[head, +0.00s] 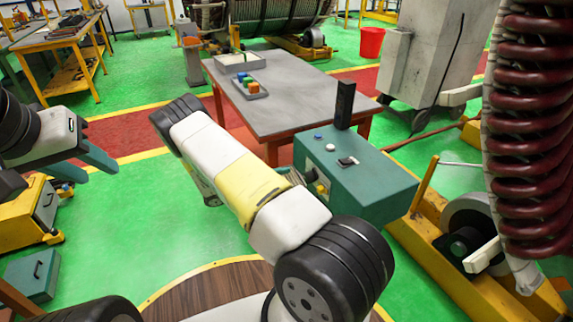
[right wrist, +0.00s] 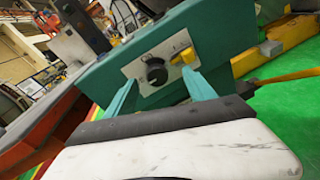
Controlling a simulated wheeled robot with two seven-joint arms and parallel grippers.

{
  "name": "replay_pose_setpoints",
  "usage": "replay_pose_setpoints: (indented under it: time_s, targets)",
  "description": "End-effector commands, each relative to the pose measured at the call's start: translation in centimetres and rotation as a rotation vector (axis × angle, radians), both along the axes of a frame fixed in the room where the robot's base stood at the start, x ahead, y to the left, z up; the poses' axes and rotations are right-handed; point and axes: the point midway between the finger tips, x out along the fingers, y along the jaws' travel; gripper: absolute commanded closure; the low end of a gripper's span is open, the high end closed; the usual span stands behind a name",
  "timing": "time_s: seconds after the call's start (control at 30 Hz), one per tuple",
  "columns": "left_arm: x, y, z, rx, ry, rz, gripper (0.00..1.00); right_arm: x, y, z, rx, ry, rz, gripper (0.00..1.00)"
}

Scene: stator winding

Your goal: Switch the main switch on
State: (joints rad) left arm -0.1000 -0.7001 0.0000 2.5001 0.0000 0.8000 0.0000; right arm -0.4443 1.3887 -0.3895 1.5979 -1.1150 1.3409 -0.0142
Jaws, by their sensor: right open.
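The teal control box (head: 355,185) stands right of centre in the head view, with small buttons on its top. In the right wrist view its white plate (right wrist: 142,88) carries a round black knob (right wrist: 156,73) and a yellow handle (right wrist: 184,55) at upper right. I cannot tell for sure which is the main switch or its on/off state. My right gripper (right wrist: 160,92) is open and empty; its teal fingers point at the plate, with the knob appearing between them. My arm hides most of it in the head view. My left gripper (head: 88,165) is open and empty, far left.
A grey table (head: 290,100) with a small tray of coloured blocks (head: 250,88) stands behind the box. A black post (head: 344,104) rises at the box's back. Yellow machine framing (head: 425,262) and a dark red coil (head: 530,130) are at right.

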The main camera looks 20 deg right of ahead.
Motion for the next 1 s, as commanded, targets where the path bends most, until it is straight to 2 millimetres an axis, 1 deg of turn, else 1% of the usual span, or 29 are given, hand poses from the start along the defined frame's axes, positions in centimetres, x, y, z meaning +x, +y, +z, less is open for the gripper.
replay_pose_setpoints:
  time_s: [0.03, 0.2, 0.27, 0.37, 0.6, 0.7, 0.83, 1.0]
  targets:
    - [0.0, 0.0, 0.0, 0.0, 0.0, 0.0, 0.62, 0.2, 0.1, -1.1, -0.037, 0.024, 0.035, 0.37]
    - [0.0, 0.0, 0.0, 0.0, 0.0, 0.0, 0.62, 0.7, 0.1, -2.6, -0.104, 0.06, 0.1, 0.37]
    - [0.0, 0.0, 0.0, 0.0, 0.0, 0.0, 0.62, 0.8, -0.2, -2.8, -0.112, 0.064, 0.107, 0.37]
    - [0.0, 0.0, 0.0, 0.0, 0.0, 0.0, 0.62, 0.9, -1.2, -2.8, -0.115, 0.066, 0.107, 0.37]
    - [0.0, 0.0, 0.0, 0.0, 0.0, 0.0, 0.62, 1.1, -5.1, -2.8, -0.112, 0.067, 0.106, 0.37]
    - [0.0, 0.0, 0.0, 0.0, 0.0, 0.0, 0.62, 1.3, -6.4, -2.8, -0.112, 0.067, 0.106, 0.37]
    - [0.0, 0.0, 0.0, 0.0, 0.0, 0.0, 0.62, 1.4, -7.3, -2.8, -0.112, 0.066, 0.107, 0.37]
    - [0.0, 0.0, 0.0, 0.0, 0.0, 0.0, 0.62, 1.4, -7.6, -2.8, -0.111, 0.065, 0.107, 0.37]
